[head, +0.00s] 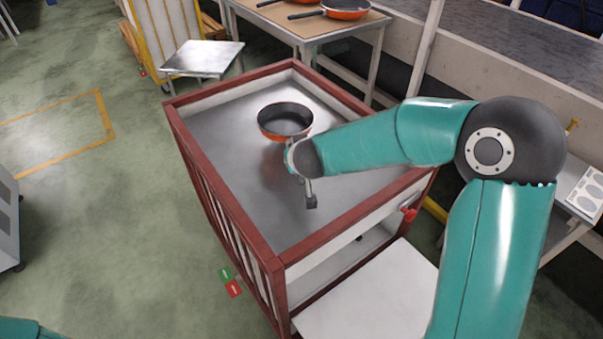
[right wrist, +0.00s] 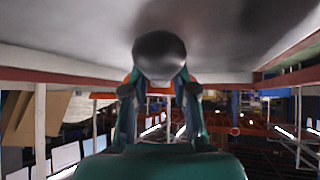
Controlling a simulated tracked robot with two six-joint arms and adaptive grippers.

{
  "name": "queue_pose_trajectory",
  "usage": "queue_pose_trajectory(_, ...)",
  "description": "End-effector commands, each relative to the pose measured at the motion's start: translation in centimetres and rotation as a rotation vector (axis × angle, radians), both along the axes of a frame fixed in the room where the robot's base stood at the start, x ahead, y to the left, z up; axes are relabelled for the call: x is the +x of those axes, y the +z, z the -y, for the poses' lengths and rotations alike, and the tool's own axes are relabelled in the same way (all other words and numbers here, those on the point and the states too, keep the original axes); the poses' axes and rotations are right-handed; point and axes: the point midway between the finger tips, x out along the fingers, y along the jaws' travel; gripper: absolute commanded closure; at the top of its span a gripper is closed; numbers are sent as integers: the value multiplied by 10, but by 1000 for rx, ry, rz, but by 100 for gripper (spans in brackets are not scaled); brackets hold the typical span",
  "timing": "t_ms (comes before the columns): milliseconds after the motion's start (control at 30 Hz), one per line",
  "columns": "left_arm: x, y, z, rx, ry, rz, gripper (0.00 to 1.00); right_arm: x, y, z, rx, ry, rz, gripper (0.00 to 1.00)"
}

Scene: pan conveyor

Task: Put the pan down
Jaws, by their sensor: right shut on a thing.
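The pan (head: 285,119), orange outside and dark inside, is upright over the far half of the metal top of a red-framed cart (head: 228,172). I cannot tell whether its base touches the metal. My right gripper (head: 302,166) is at the near side of the pan, and its arm hides most of the handle in the head view. In the right wrist view the gripper (right wrist: 160,82) is shut on the pan's handle, whose dark rounded end (right wrist: 160,55) shows between the fingers. My left gripper is out of view.
The cart's raised red rim surrounds the metal top, which is bare near the front. Other orange pans (head: 345,9) sit on a table (head: 318,28) at the back. A small metal stand (head: 203,58) is behind the cart. A conveyor (head: 500,45) runs along the upper right.

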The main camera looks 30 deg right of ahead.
Motion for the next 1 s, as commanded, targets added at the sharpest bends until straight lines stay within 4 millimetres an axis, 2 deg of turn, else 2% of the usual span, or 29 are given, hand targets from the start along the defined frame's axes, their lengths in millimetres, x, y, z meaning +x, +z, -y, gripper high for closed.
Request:
queue_pose_trajectory(233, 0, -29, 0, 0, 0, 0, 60, 0, -36, 0, -3, 1, 1, 100)
queue_pose_trajectory(533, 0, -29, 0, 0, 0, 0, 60, 0, -40, 0, 1, -1, -1, 100)
queue_pose_trajectory(567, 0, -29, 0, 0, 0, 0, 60, -1, -42, 0, 2, -1, -5, 68)
queue_pose_trajectory(667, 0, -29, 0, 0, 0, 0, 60, -1, -41, 0, 1, 0, -5, 51)
queue_pose_trajectory(700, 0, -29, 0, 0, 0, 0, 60, -1, -41, 0, 1, 0, -4, 48)
queue_pose_trajectory(1000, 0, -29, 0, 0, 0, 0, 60, -1, -39, 0, 0, 0, -2, 48)
